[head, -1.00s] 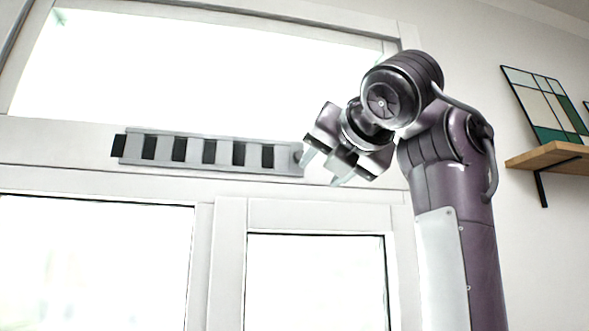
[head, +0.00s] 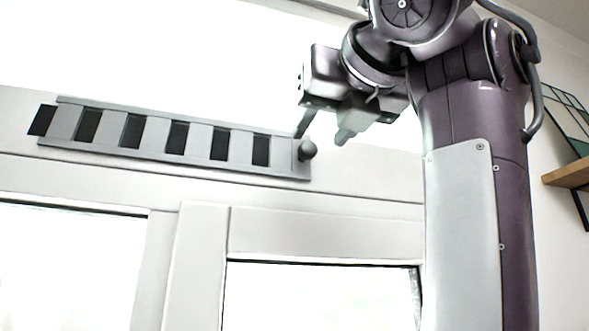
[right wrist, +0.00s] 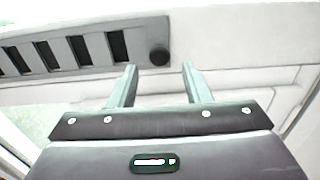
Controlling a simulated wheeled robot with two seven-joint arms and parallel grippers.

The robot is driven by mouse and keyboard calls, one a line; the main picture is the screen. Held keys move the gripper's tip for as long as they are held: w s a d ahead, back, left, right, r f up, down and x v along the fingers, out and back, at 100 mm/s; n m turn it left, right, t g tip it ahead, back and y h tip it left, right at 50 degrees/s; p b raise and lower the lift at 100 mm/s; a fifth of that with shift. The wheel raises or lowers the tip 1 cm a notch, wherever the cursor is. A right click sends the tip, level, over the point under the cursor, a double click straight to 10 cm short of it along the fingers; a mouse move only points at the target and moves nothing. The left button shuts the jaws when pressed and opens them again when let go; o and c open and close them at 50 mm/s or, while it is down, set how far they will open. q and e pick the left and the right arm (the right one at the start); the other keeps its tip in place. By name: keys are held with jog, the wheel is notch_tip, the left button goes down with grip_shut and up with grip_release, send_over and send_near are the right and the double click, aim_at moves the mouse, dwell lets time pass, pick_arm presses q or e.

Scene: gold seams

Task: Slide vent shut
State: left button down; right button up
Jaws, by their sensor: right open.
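The vent (head: 150,139) is a long grey slotted strip on the white window frame, left of centre in the head view. Several dark slots show open along it, and a dark piece sticks out at its left end. A round dark knob (head: 307,150) sits at its right end. The vent (right wrist: 92,42) and knob (right wrist: 159,56) also show in the right wrist view. My right gripper (head: 322,137) is open and empty, its fingertips just above and right of the knob. In the right wrist view its fingers (right wrist: 158,68) point toward the frame, the knob near the left fingertip. My left gripper is out of view.
Bright window panes lie above and below the frame bar (head: 370,185). A wooden shelf (head: 568,175) and a patterned picture (head: 570,120) are on the wall at the far right. The frame right of the knob is bare.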

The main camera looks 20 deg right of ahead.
aim_at(309, 147)
jog(key=shift+w+r, duration=0.15)
jog(key=shift+w, duration=0.2)
jog(key=w+p, duration=0.3)
jog(key=shift+r+p, duration=0.3)
jog(key=w, duration=0.1)
jog(key=w+p, duration=0.1)
jog(key=shift+w+f, duration=0.2)
jog(key=shift+w, duration=0.1)
jog(key=shift+w+a+f, duration=0.1)
jog(key=shift+w, duration=0.1)
jog(key=shift+s, duration=0.15)
jog(key=c, duration=0.5)
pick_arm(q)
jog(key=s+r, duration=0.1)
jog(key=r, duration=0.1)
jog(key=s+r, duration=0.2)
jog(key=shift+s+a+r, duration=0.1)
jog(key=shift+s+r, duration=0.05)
pick_arm(e)
grip_shut()
